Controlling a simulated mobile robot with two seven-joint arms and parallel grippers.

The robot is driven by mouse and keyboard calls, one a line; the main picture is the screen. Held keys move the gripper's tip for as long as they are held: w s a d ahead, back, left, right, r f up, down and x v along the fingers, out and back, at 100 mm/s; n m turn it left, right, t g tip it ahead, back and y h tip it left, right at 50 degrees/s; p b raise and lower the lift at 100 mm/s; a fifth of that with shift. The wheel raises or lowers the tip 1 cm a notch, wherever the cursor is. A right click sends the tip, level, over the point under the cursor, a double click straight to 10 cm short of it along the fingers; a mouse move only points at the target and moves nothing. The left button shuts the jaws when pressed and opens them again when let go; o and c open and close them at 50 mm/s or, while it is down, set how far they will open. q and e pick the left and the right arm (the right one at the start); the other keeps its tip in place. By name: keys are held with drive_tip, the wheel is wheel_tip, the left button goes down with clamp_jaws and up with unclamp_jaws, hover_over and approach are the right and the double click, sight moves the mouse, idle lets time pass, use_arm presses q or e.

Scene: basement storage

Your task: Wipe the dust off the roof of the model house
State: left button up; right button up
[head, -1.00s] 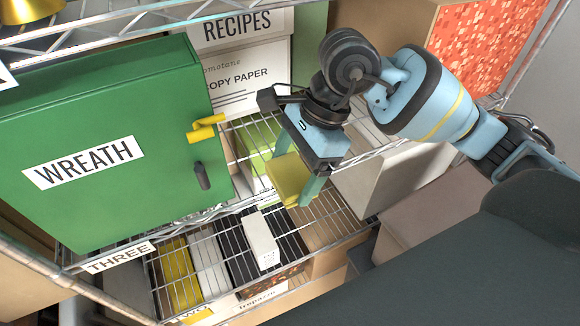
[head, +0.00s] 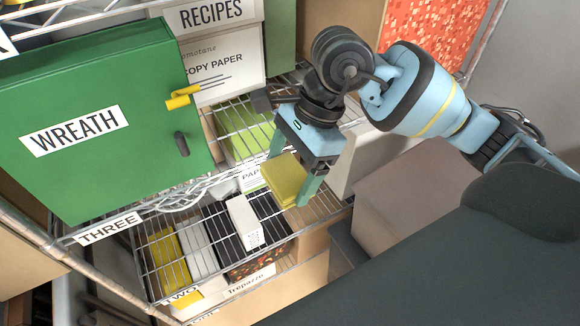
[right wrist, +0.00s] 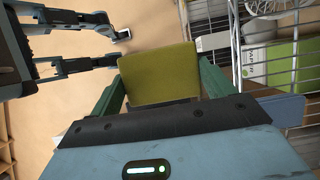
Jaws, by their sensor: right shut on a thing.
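My right gripper (head: 290,180) is shut on a yellow-green block like a sponge (head: 283,180). It holds the block above the wire shelf, to the right of the green WREATH box. In the right wrist view the sponge (right wrist: 158,74) sits upright between the green fingers of the right gripper (right wrist: 160,85). My left gripper (right wrist: 110,42) shows at the upper left of the right wrist view, with two dark fingers apart and nothing seen between them. It is not in the head view. I see no model house or roof in either view.
A green WREATH box (head: 95,125) stands on the wire rack at left. A RECIPES box (head: 212,14) and a copy paper box (head: 220,72) stand behind. A brownish box (head: 410,190) is at right.

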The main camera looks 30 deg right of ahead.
drive_tip(key=shift+o, duration=1.4)
drive_tip(key=shift+c, duration=1)
drive_tip(key=n, duration=0.1)
drive_tip(key=f+n+g, duration=0.1)
drive_tip(key=shift+s+d+f+n, duration=0.2)
drive_tip(key=shift+d+n, duration=0.1)
drive_tip(key=s+d+f+n+g+h, duration=0.2)
drive_tip(key=d+f+n+g+h, duration=0.1)
drive_tip(key=n, duration=1.2)
wheel_tip(320, 180, down, 3)
drive_tip(key=shift+s+d+r+h, duration=0.15)
drive_tip(key=shift+s+d+h, duration=0.25)
drive_tip(key=shift+h, duration=0.3)
